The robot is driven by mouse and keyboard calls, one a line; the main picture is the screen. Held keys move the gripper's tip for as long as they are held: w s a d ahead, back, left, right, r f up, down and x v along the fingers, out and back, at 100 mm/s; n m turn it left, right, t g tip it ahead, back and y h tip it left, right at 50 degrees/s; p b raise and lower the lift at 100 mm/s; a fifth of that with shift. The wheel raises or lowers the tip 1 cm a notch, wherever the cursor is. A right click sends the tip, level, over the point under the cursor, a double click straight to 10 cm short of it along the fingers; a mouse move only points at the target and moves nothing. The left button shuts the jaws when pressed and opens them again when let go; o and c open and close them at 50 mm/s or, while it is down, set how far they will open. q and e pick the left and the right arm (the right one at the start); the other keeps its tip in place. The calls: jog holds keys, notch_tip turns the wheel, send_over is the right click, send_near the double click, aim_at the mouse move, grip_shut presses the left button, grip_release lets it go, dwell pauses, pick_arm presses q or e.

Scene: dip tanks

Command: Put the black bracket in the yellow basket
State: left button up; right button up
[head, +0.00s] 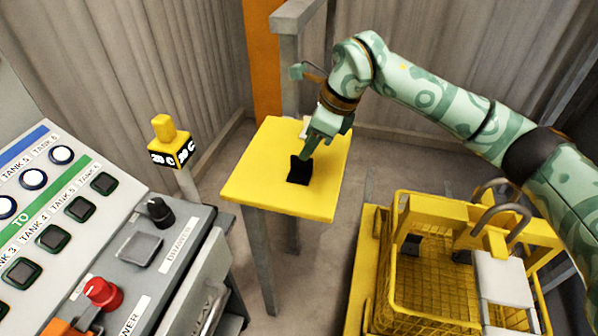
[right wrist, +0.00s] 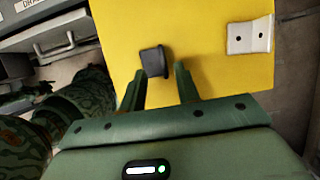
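The black bracket (head: 299,171) lies on the yellow table (head: 262,187). In the right wrist view the bracket (right wrist: 154,61) shows just ahead of my right fingertips, roughly between their lines. My right gripper (head: 308,154) points down at the bracket from above and behind; its two fingers (right wrist: 160,78) are apart with nothing held between them. I cannot tell whether they touch the bracket. The yellow basket (head: 432,290) is a mesh basket at lower right, with a dark piece (head: 412,243) visible inside. My left gripper is out of view.
A control panel (head: 60,210) with a red button (head: 102,293) stands at left. A grey post (head: 290,70) rises behind the table.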

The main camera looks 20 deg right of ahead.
aim_at(299, 170)
jog(key=b+x, duration=0.2)
jog(key=x, duration=0.1)
jog(key=d+b+x, duration=0.1)
jog(key=x, duration=0.1)
jog(key=shift+f, duration=0.3)
jog(key=shift+w+a+f, duration=0.15)
jog(key=shift+a, duration=0.05)
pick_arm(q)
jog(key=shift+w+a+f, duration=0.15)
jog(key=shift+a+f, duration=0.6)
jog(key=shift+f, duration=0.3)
pick_arm(e)
jog(key=shift+r, duration=0.2)
grip_shut()
